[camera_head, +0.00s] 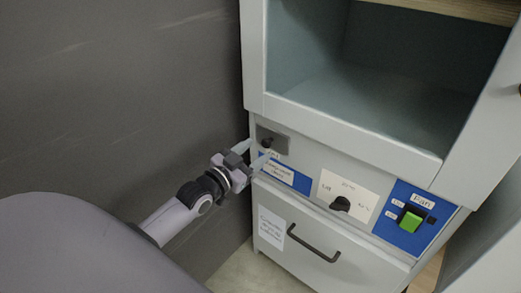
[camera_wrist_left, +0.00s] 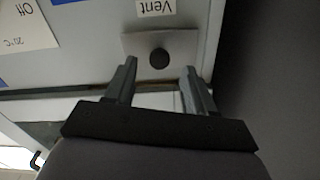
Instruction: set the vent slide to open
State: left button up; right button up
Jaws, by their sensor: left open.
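The vent slide is a grey plate (camera_head: 281,141) with a small dark round knob (camera_head: 267,143), at the upper left of the cabinet's control strip. In the left wrist view the knob (camera_wrist_left: 159,59) stands on its plate (camera_wrist_left: 184,43), near a "Vent" label (camera_wrist_left: 156,7) that appears upside down. My left gripper (camera_head: 257,152) is open at the plate. In the wrist view its fingertips (camera_wrist_left: 160,66) lie on either side of the knob, with gaps on both sides. I cannot tell how far the fingers are from the plate. My right gripper is not in view.
Right of the vent are a white card with a black dial (camera_head: 340,204) and a blue fan panel with a green switch (camera_head: 411,221). Below is a drawer with a dark handle (camera_head: 314,246). An open compartment (camera_head: 375,75) is above. A dark wall (camera_head: 120,90) stands left.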

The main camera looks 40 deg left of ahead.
aim_at(265, 145)
pick_arm(q)
jog(key=shift+w+d, duration=0.15)
jog(key=shift+w, duration=1.4)
grip_shut()
